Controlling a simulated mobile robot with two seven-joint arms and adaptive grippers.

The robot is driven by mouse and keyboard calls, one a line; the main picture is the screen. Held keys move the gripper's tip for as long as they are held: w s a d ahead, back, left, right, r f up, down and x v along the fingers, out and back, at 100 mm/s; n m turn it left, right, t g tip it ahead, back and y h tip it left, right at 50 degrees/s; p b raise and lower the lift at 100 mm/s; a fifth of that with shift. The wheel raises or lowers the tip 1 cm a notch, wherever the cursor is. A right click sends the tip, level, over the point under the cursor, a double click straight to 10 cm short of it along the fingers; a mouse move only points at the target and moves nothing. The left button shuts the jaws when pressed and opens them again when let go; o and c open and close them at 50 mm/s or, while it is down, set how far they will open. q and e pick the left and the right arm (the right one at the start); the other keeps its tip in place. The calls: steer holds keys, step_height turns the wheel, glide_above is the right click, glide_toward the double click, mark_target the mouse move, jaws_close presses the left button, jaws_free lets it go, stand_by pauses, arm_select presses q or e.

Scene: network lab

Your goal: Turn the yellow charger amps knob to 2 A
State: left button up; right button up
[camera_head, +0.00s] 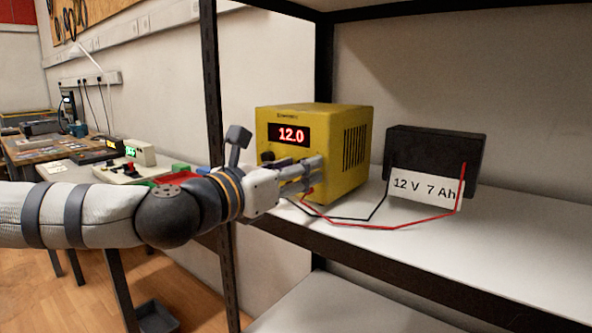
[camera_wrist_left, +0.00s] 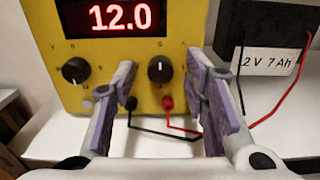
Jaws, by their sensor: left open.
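The yellow charger (camera_head: 361,135) stands on a shelf with its red display (camera_head: 289,135) reading 12.0. The scale labels are too small to read, so I cannot tell which is the amps knob. My left gripper (camera_head: 316,172) is open in front of the charger. In the left wrist view its fingers (camera_wrist_left: 163,92) flank the right knob, seemingly apart from it.
A black battery (camera_head: 435,150) labelled 12 V 7 Ah stands right of the charger, with red (camera_head: 400,227) and black leads running between them. A dark shelf post (camera_head: 212,90) rises close to my left arm. The shelf's right front is clear. A cluttered bench stands at far left.

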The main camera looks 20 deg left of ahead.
arm_select(q)
jaws_close()
